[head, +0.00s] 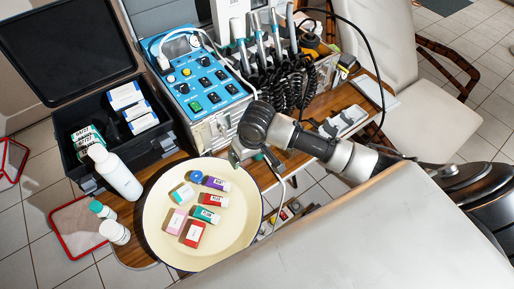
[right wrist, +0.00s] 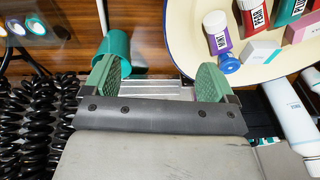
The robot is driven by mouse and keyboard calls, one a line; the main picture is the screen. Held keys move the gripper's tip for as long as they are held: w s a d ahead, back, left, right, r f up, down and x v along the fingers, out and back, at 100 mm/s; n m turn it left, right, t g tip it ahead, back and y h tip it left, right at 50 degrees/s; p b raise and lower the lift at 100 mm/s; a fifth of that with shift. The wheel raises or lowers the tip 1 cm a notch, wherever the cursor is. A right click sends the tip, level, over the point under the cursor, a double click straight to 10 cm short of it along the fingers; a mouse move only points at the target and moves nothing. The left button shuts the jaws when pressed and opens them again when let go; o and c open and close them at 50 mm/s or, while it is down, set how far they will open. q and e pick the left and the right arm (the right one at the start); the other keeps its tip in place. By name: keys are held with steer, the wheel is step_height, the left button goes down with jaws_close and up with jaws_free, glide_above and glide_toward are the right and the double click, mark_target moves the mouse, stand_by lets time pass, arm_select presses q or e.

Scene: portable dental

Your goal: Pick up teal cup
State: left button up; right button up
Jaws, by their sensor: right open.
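The teal cup (right wrist: 117,47) shows in the right wrist view, on the wooden surface at upper left, partly hidden by the left finger. I cannot tell whether that finger touches it. In the head view my right arm largely hides the cup's place. My right gripper (right wrist: 157,82) is open, its green-padded fingers wide apart with no cup between them; the cup lies toward the left finger's outer side. In the head view this gripper (head: 236,155) is just above the right rim of the cream plate, beside the blue unit. My left gripper is not in view.
The cream plate (head: 160,245) holds several small bottles and boxes. A blue control unit (head: 203,84) with black coiled hoses (head: 285,90) stands behind. A white bottle (head: 118,174) and an open black case (head: 80,125) are at left. A pale chair (head: 370,245) fills the front right.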

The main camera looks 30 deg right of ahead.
steer(key=w+d+r+m+h, duration=0.1)
steer(key=w+d+r+m, duration=0.15)
steer(key=w+d, duration=0.2)
steer(key=shift+n, duration=0.35)
steer(key=f, duration=0.5)
steer(key=shift+w+d, duration=0.2)
steer(key=shift+w+d+f, duration=0.15)
steer(key=shift+d+f, duration=0.05)
steer(key=shift+f, duration=1.1)
steer(key=shift+w+d+f, duration=0.1)
steer(key=shift+d+f, duration=0.1)
steer(key=shift+f, duration=1.05)
steer(key=c, duration=1)
steer(key=shift+r, duration=0.15)
